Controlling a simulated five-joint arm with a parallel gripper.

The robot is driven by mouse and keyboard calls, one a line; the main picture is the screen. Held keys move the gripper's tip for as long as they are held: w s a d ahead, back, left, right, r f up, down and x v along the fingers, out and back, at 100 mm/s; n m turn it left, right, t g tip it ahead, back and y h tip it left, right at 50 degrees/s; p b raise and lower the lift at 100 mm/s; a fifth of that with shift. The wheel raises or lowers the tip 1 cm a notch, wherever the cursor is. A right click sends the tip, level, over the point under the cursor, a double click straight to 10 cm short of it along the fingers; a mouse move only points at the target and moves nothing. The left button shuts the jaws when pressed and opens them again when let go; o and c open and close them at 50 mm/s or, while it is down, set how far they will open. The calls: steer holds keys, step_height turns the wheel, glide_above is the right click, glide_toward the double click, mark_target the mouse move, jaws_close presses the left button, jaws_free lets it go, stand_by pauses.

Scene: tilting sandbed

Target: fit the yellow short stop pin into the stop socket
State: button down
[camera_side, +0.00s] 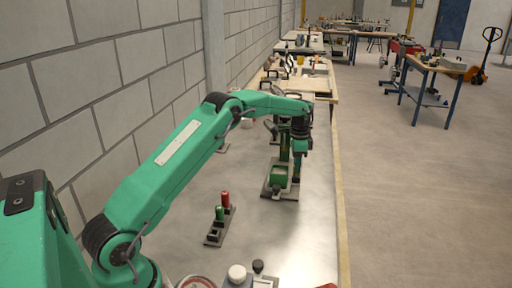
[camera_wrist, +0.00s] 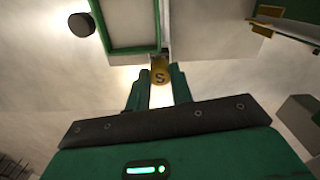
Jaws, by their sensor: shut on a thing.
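The yellow short stop pin (camera_wrist: 160,72), marked with an S, sits between the two fingers of my gripper (camera_wrist: 160,88) in the wrist view. The fingers are shut on it. Just beyond the pin is the corner of the green-rimmed sandbed (camera_wrist: 130,50). In the side view my gripper (camera_side: 304,160) is low beside the green sandbed device (camera_side: 279,177); the pin is too small to make out there. I cannot make out the stop socket clearly, nor whether the pin touches anything.
A dark rack (camera_side: 214,237) with a red pin (camera_side: 226,201) and a green pin (camera_side: 219,213) stands nearer the camera. A white-capped item (camera_side: 237,274) is at the front edge. A round dark knob (camera_wrist: 81,24) shows in the wrist view. Bare metal bench lies between rack and device.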

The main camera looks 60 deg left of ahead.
steer(key=shift+f, duration=0.45)
steer(key=c, duration=1.1)
jaws_free()
steer(key=shift+c, duration=0.2)
steer(key=shift+r, duration=3.85)
